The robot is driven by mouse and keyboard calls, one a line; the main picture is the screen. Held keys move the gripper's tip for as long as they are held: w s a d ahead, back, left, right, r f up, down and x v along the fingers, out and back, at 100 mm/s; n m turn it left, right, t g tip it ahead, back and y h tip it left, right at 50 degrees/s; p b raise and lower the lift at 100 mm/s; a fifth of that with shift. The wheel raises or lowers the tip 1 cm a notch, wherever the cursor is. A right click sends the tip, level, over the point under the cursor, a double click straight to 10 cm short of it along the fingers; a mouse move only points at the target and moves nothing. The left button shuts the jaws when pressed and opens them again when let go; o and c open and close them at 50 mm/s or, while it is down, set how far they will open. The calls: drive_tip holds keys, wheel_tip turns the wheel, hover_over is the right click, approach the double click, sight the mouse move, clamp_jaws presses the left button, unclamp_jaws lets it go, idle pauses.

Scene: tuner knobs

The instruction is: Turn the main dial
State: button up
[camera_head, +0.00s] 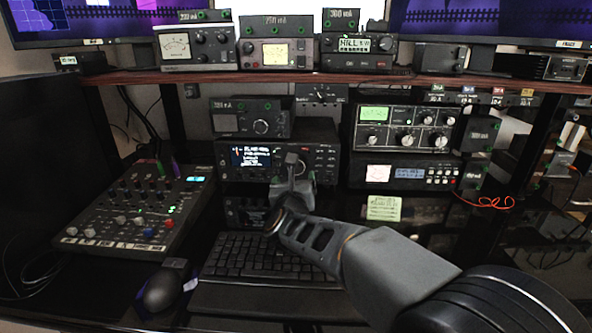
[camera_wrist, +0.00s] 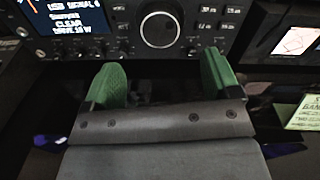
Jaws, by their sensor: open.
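The main dial (camera_wrist: 160,29) is a large round black knob with a pale ring, on the front of a black radio (camera_head: 325,160) with a lit screen (camera_head: 257,156). In the wrist view the dial is at the top middle, beyond the fingertips and roughly centred between them. My gripper (camera_wrist: 162,75) is open, its two green-padded fingers spread wide with nothing between them. The fingers do not touch the dial. In the head view my gripper (camera_head: 292,167) is in front of the radio and partly covers the dial and the lower panel.
A keyboard (camera_head: 240,258) lies below my arm, with a mouse (camera_head: 162,291) and mixer (camera_head: 140,210) to the left. A shelf (camera_head: 230,77) with meters runs above.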

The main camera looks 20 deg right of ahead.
sight(282, 149)
drive_tip(key=x, duration=0.7)
drive_tip(key=shift+w+d, duration=0.1)
drive_tip(key=shift+w, duration=0.2)
drive_tip(key=shift+b, duration=0.3)
drive_tip(key=c, duration=0.9)
drive_tip(key=shift+f, duration=0.15)
drive_tip(key=shift+b, duration=0.65)
drive_tip(key=shift+n, duration=0.3)
drive_tip(key=o, duration=0.9)
drive_tip(key=shift+s, duration=0.1)
